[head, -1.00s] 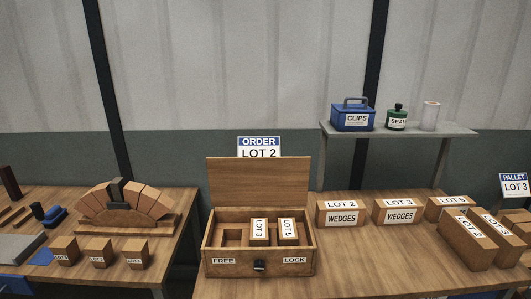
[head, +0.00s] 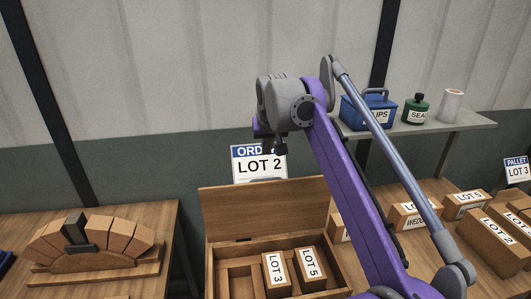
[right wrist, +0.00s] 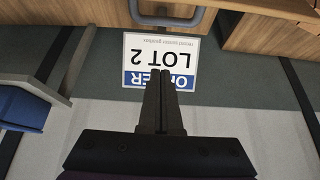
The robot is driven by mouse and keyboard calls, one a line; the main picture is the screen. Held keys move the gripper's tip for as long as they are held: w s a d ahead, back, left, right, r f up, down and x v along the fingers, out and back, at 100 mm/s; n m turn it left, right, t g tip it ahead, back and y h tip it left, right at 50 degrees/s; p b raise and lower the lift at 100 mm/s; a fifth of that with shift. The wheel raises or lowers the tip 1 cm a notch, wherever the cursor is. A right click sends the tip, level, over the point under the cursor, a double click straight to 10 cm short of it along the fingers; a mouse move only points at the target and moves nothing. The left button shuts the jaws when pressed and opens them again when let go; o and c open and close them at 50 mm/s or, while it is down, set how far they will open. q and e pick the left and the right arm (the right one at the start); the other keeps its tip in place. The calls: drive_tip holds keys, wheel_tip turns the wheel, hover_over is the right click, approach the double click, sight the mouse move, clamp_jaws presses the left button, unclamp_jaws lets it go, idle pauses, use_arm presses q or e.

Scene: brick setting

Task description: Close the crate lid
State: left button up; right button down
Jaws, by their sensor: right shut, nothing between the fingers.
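The wooden crate (head: 339,278) stands on the table, its front cut off by the lower frame edge. Its lid (head: 265,210) stands open, raised at the back edge. Inside are a block marked LOT 3 (head: 276,274) and one marked LOT 5 (head: 310,268), with empty compartments at left. My right gripper (head: 281,149) is above the lid, in front of the ORDER LOT 2 sign (head: 260,168). Its fingers (right wrist: 160,88) are shut and empty in the right wrist view, apart from the lid. My left gripper is out of view.
A shelf (head: 455,124) at right holds a blue CLIPS box (head: 378,112), a green SEAL jar (head: 416,109) and a pale cylinder (head: 450,103). Labelled blocks (head: 497,242) stand on the right. A brick arch (head: 112,236) stands on the left table. My right arm hides part of the table.

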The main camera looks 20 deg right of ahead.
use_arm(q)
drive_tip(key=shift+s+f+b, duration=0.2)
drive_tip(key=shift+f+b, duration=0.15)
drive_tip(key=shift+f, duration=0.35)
use_arm(e)
wheel_tip(320, 180, down, 8)
drive_tip(key=shift+w, duration=0.2)
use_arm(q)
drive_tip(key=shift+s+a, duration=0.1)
use_arm(e)
drive_tip(key=shift+s+r, duration=0.1)
drive_tip(key=shift+r, duration=0.05)
